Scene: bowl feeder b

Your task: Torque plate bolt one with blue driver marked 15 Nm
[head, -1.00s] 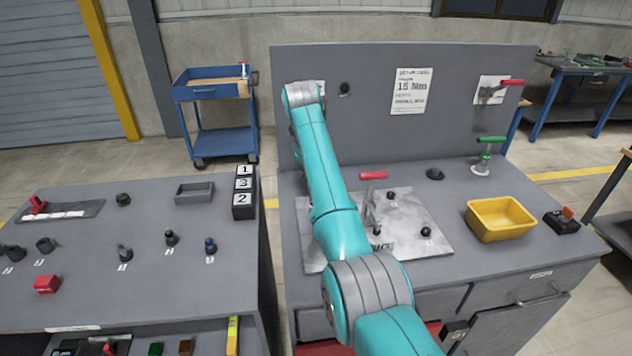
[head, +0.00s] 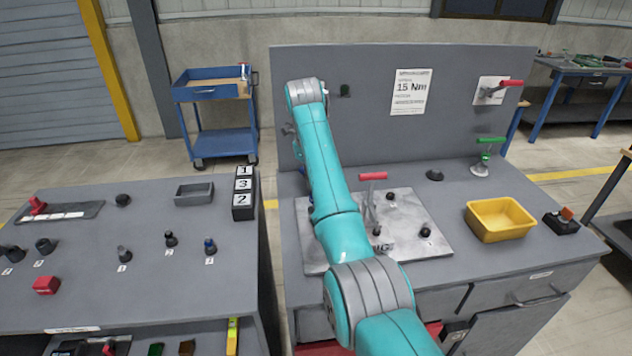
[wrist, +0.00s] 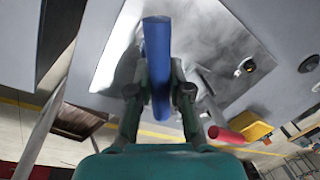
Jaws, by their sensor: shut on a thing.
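My gripper (wrist: 158,92) is shut on a blue driver (wrist: 157,45) in the wrist view. The driver is a plain blue cylinder between the two fingers; no marking on it is readable. It hangs over the grey metal plate (wrist: 215,30), and its lower end is hidden. In the head view my arm hides the gripper and driver. The plate (head: 420,208) lies on the right bench with dark bolts (head: 426,231) and (head: 377,231) showing; which is bolt one cannot be told. A sign (head: 411,92) on the back panel reads 15 Nm.
A red-handled clamp (head: 372,176) stands at the plate. A yellow bin (head: 500,218) and green-handled clamp (head: 482,168) are to its right. The left bench (head: 130,285) holds several small tools, a red block (head: 46,285) and numbered black blocks (head: 243,190).

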